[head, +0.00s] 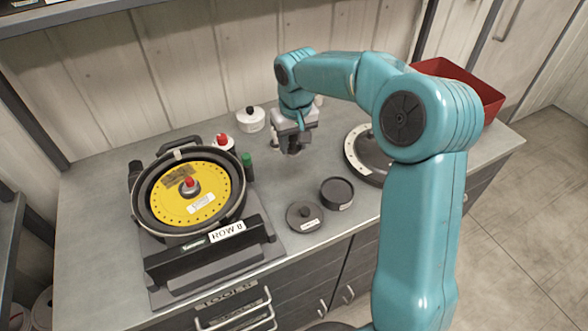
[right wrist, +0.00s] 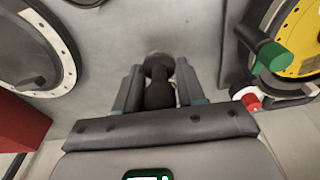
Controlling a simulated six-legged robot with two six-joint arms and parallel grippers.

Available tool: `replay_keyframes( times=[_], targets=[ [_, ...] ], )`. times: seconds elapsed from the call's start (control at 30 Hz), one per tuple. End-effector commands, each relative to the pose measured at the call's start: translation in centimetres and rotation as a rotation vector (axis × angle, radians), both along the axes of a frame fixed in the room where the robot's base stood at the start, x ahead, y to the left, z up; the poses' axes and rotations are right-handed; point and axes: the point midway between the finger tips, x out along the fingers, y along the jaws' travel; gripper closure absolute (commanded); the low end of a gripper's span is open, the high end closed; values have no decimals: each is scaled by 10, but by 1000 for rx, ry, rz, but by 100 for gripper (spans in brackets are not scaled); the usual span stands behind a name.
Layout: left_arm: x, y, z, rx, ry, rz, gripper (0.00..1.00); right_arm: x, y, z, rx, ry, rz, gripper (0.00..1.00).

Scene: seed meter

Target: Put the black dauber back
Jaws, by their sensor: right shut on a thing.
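My right gripper (head: 293,143) is over the bench behind the black tin and lid. In the right wrist view, its two fingers (right wrist: 158,88) are shut on a dark, narrow-waisted piece that looks like the black dauber (right wrist: 160,94). The dauber's rounded far end points at the bench; I cannot tell whether it touches. In the head view it is mostly hidden under the gripper. An open black tin (head: 337,194) with a white label stands in front, and a black knobbed lid (head: 303,216) lies beside it. My left gripper is not in view.
A white pot (head: 251,119) is behind. A pale-rimmed dark disc (head: 354,160) and red bin (head: 462,80) are right. Bench between tin and gripper is clear.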

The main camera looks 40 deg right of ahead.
Motion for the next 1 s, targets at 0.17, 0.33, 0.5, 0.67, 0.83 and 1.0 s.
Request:
replay_keyframes(
  times=[0.17,0.33,0.5,0.67,0.83,1.0],
  targets=[
    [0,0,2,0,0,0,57,-1,-1,-40,0,4,1,91],
    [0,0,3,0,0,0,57,-1,-2,-56,0,2,0,91],
    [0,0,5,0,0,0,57,-1,-3,-84,0,4,2,91],
    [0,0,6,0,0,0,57,-1,-3,-96,0,0,0,91],
    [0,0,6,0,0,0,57,-1,-3,-96,0,-1,0,91],
    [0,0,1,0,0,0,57,-1,-3,-101,0,-1,0,91]
  ],
)
